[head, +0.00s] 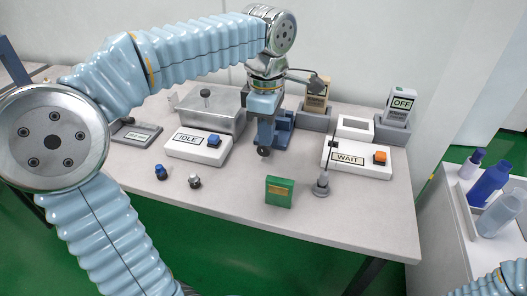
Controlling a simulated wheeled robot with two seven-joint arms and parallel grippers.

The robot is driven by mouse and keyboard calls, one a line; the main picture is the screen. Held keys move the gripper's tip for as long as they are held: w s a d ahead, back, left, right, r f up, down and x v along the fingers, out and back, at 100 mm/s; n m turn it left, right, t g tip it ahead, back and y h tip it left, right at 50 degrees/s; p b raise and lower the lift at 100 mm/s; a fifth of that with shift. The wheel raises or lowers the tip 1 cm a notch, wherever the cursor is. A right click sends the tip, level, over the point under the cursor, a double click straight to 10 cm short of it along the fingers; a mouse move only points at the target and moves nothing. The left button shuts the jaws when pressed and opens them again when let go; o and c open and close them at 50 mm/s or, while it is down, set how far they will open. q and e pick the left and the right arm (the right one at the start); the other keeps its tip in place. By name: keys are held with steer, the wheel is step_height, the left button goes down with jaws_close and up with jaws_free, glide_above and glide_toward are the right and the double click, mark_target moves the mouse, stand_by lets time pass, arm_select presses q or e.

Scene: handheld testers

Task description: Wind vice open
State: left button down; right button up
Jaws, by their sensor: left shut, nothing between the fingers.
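A blue vice (284,128) stands on the table near its middle, with a dark round knob (263,152) low at its front. My left gripper (264,110) reaches down from above at the vice, shut and empty. It hides part of the vice, so I cannot tell whether they touch or how far apart the vice jaws are. My right arm shows only at the bottom right corner; its gripper is out of view.
A white IDLE box (190,152) with a blue button and a grey lidded case (196,107) stand left. A green block (279,191), a grey peg (321,185) and two small knobs lie in front. A WAIT box (343,170) and an OFF tester (400,103) stand right.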

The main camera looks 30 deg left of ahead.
arm_select(q)
steer(key=shift+w+d, duration=0.1)
steer(key=shift+d, duration=0.35)
steer(key=shift+f, duration=0.3)
steer(key=shift+a+r, duration=0.15)
steer(key=shift+a, duration=0.05)
steer(key=shift+a, duration=0.4)
stand_by(0.9)
steer(key=shift+r, duration=3.25)
